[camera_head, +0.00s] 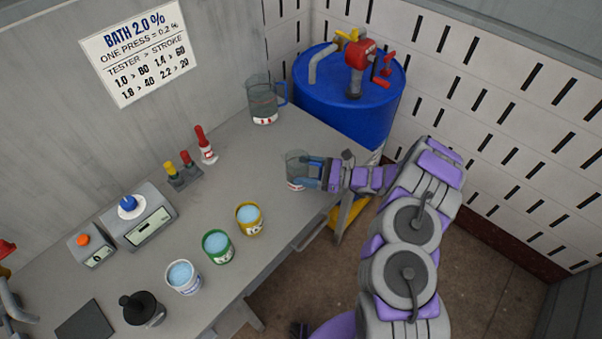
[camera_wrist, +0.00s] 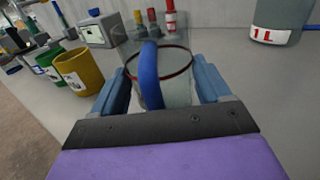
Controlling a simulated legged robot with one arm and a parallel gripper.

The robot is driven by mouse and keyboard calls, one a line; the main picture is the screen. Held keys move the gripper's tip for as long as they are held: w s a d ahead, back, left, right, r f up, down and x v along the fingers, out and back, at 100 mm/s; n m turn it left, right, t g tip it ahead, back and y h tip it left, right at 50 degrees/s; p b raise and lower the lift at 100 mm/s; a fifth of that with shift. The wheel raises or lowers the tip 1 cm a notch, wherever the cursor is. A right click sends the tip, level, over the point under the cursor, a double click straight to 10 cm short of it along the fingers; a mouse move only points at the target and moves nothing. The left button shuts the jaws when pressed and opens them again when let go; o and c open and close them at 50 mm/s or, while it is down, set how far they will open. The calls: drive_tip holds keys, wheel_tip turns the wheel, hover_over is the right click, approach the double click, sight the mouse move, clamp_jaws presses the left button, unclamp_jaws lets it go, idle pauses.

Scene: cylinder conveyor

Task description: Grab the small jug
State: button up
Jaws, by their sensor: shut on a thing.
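The small jug (camera_head: 296,160) is clear with a blue handle and stands near the right end of the grey bench in the head view. In the wrist view its blue handle (camera_wrist: 150,75) and dark red rim line (camera_wrist: 180,72) show between my gripper's fingers. My gripper (camera_head: 312,170) is shut on the small jug, with one blue finger (camera_wrist: 112,98) on each side in the wrist view. The jug looks upright. Its base is partly hidden, and I cannot tell whether it touches the bench.
A larger clear jug (camera_head: 262,98) stands behind, by the wall. A blue drum (camera_head: 340,105) with a red pump is at the back right. White (camera_head: 183,278), green (camera_head: 217,246) and yellow (camera_head: 249,218) cups stand nearer. A grey device (camera_head: 140,218) is left.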

drive_tip(key=shift+c, duration=1.4)
